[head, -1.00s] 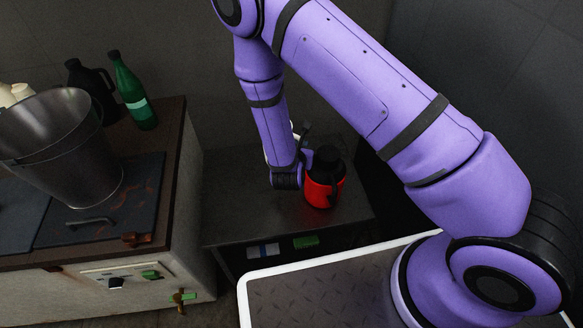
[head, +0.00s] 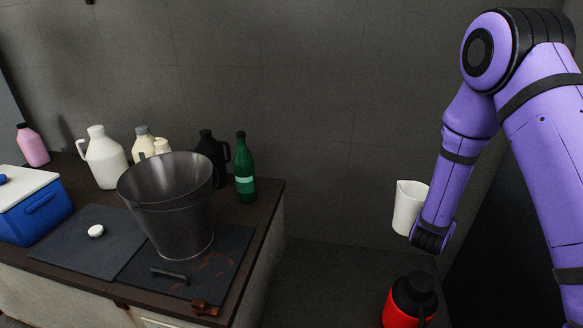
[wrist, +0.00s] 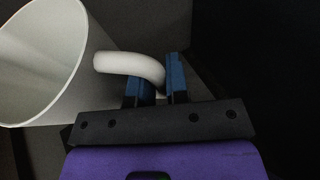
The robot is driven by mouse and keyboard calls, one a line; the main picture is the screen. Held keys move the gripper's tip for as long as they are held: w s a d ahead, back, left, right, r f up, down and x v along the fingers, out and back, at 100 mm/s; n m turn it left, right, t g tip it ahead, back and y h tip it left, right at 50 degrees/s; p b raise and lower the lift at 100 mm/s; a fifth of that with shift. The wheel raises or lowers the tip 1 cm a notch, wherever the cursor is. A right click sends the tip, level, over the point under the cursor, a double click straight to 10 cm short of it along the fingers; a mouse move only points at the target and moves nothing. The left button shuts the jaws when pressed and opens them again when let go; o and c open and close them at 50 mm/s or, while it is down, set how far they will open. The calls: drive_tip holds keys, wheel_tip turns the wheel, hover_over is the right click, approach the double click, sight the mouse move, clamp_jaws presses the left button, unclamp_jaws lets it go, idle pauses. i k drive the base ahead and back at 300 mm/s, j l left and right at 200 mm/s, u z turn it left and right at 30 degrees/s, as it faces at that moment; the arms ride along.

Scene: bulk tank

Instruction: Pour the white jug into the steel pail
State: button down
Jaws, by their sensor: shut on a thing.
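My gripper (head: 430,236) is shut on the handle of a white open-topped jug (head: 408,207), held in the air at the right. In the wrist view the blue fingers (wrist: 160,82) close around the handle, and the jug's wide mouth (wrist: 38,62) faces the left. The jug looks about upright in the head view; its contents cannot be told. The steel pail (head: 165,210), with wide open top, stands on the dark counter mat at the left, well apart from the jug. Its bottom inside is hidden.
Behind the pail stand a white jug with a cap (head: 103,162), cream bottles (head: 143,143), a black jug (head: 211,155) and a green bottle (head: 244,175). A blue cooler (head: 38,212) is at the left. A red canister (head: 398,312) stands below my gripper.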

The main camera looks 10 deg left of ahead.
sight(177, 211)
drive_tip(key=k+j, duration=0.15)
drive_tip(key=j, duration=0.2)
drive_tip(key=k+j, duration=0.15)
drive_tip(key=j, duration=0.15)
drive_tip(key=k+j, duration=0.1)
drive_tip(key=j, duration=0.25)
drive_tip(key=k+j, duration=0.15)
drive_tip(key=j, duration=0.15)
